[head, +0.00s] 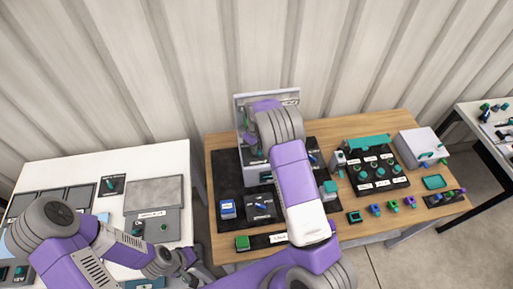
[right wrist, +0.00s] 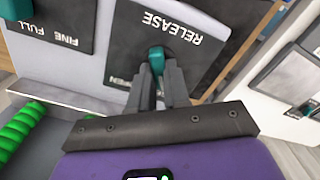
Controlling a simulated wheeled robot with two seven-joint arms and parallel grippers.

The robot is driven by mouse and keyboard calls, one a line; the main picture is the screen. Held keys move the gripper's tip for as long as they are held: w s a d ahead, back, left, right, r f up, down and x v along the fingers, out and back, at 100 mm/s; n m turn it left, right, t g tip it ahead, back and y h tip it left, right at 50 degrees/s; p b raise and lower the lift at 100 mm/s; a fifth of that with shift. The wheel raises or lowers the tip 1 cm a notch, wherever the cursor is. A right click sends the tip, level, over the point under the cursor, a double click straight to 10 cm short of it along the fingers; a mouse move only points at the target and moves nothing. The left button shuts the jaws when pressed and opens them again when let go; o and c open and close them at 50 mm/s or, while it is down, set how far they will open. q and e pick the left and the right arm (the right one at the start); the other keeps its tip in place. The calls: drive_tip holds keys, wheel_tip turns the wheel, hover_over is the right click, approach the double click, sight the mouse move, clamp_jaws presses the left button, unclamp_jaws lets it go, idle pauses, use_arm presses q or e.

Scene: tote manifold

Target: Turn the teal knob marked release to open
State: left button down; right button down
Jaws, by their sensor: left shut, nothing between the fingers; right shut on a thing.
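The teal release knob (right wrist: 157,60) sits on a dark plate (right wrist: 195,40) marked RELEASE, with OPEN partly visible at its lower left. My right gripper (right wrist: 158,76) is shut on the knob, its dark fingers on either side. In the head view the grey upright panel (head: 242,98) stands at the back of the wooden table, and my right arm reaches to it, hiding the knob and fingers. My left gripper (head: 188,258) is shut and empty, low over the right front part of the white table.
Beside the release plate is another dark plate marked FINE and FULL (right wrist: 60,28). A green ribbed part (right wrist: 18,128) lies at the left. The wooden table (head: 345,232) carries a dark block with several teal knobs (head: 375,172) and a white box (head: 420,143).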

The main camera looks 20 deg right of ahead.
drive_tip(key=m+b, duration=0.1)
drive_tip(key=m, duration=0.2)
drive_tip(key=m+b, duration=0.1)
drive_tip(key=m, duration=0.2)
drive_tip(key=shift+d+m, duration=0.1)
drive_tip(key=shift+m, duration=0.2)
drive_tip(key=m+b, duration=0.1)
drive_tip(key=m, duration=0.2)
drive_tip(key=shift+r+m, duration=0.1)
drive_tip(key=shift+m, duration=2)
drive_tip(key=c, duration=1.1)
unclamp_jaws()
